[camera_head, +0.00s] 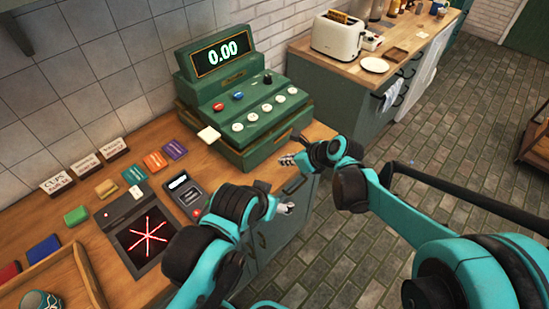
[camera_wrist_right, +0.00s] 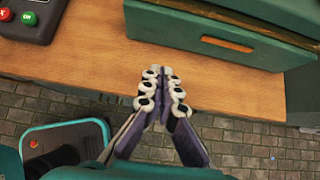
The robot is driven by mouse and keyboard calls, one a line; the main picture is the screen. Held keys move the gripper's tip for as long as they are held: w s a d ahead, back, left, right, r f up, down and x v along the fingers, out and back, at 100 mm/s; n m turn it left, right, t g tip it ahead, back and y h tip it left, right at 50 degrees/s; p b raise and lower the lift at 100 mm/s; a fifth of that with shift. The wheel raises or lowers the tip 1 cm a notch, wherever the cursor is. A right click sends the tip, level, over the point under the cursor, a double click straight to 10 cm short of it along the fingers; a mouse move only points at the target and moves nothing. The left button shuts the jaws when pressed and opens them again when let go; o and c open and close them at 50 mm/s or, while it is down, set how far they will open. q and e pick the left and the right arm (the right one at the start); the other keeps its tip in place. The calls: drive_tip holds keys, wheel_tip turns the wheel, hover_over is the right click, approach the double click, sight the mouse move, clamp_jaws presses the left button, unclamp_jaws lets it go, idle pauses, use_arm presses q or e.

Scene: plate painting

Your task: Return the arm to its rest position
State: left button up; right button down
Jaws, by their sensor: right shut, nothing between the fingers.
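My right arm, teal and black, comes in from the right in the head view. Its gripper (camera_head: 287,160) hovers by the front edge of the wooden counter (camera_head: 150,290), just before the green cash register (camera_head: 245,105). In the right wrist view the right gripper's fingers (camera_wrist_right: 162,88) are together and empty, over the counter's edge with the register's drawer (camera_wrist_right: 205,38) beyond. My left arm reaches in from the bottom of the head view. Its gripper (camera_head: 285,208) is beside the counter's front edge, small, and its fingers cannot be made out clearly.
On the counter are a black pad with a red star mark (camera_head: 148,238), a card terminal (camera_head: 184,193), several coloured blocks and small signs (camera_head: 86,165). A wooden tray (camera_head: 80,262) is at the lower left. A second counter with a toaster (camera_head: 338,36) stands behind. Brick floor lies open at right.

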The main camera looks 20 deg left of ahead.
drive_tip(key=v, duration=0.3)
drive_tip(key=shift+s, duration=0.15)
drive_tip(key=s+d+r+n+t+h, duration=0.1)
drive_tip(key=s+d+r+n+h, duration=0.3)
drive_tip(key=d, duration=0.6)
drive_tip(key=s+d+f+n+t, duration=0.1)
drive_tip(key=d+n+t, duration=0.1)
drive_tip(key=d+n, duration=0.6)
drive_tip(key=s+d+f+n+h, duration=0.1)
drive_tip(key=s+d+n+h, duration=0.1)
drive_tip(key=s+d+n, duration=0.3)
drive_tip(key=s+d+f+n+t+h+b, duration=0.1)
drive_tip(key=s+d+n, duration=0.4)
drive_tip(key=d, duration=0.8)
drive_tip(key=shift+s+d+f+h, duration=0.15)
drive_tip(key=shift+s+f+h, duration=0.1)
drive_tip(key=shift+s+h, duration=0.35)
